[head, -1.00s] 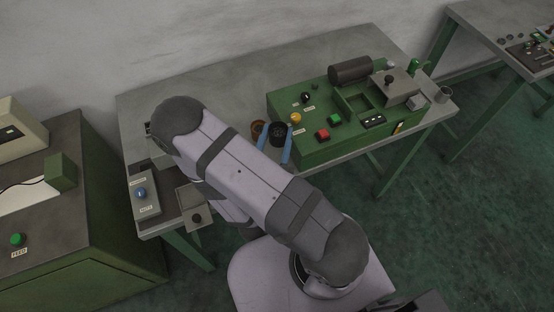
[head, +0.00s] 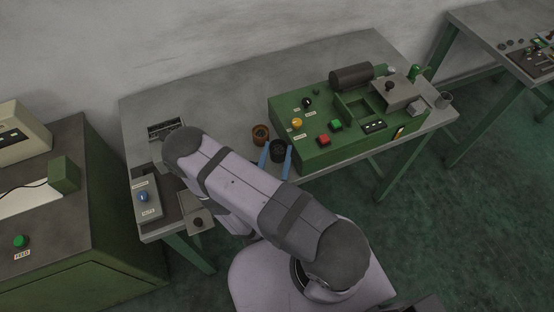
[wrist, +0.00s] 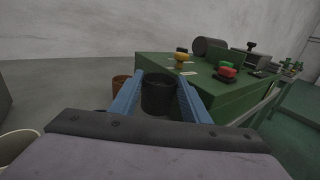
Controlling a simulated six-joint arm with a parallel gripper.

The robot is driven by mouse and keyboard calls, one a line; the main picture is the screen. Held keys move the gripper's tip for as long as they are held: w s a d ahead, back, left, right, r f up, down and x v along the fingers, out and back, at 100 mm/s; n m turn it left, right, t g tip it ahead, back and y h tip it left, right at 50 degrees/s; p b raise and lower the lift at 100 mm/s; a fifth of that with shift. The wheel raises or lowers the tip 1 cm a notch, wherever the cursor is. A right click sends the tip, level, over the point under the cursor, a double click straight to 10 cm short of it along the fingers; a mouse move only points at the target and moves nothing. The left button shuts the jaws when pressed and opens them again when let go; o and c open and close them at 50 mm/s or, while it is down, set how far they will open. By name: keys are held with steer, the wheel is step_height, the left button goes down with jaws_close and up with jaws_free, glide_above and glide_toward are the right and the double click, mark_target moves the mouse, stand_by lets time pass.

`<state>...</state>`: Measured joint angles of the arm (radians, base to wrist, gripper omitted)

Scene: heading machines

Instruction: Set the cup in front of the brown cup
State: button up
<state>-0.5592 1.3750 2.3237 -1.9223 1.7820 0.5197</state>
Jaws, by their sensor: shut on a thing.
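A black cup (head: 278,151) is between the two blue fingers of my gripper (head: 276,158), which is shut on it. It also shows in the wrist view (wrist: 158,92), upright between the fingers (wrist: 159,100). The brown cup (head: 261,134) stands on the grey table behind and a little left of the black cup. In the wrist view the brown cup (wrist: 120,84) is partly hidden by the left finger. I cannot tell whether the black cup's base touches the table.
The green machine (head: 310,150) with several buttons stands close to the right of the black cup. The table's front edge is near the cup. A pale round rim (wrist: 14,146) shows at the wrist view's lower left. The table (head: 205,100) is clear behind the brown cup.

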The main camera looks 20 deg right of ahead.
mark_target(277, 162)
steer(key=shift+f+p, duration=0.4)
steer(key=shift+f, duration=1.65)
steer(key=shift+f, duration=0.1)
steer(key=shift+f, duration=0.15)
steer(key=o, duration=1)
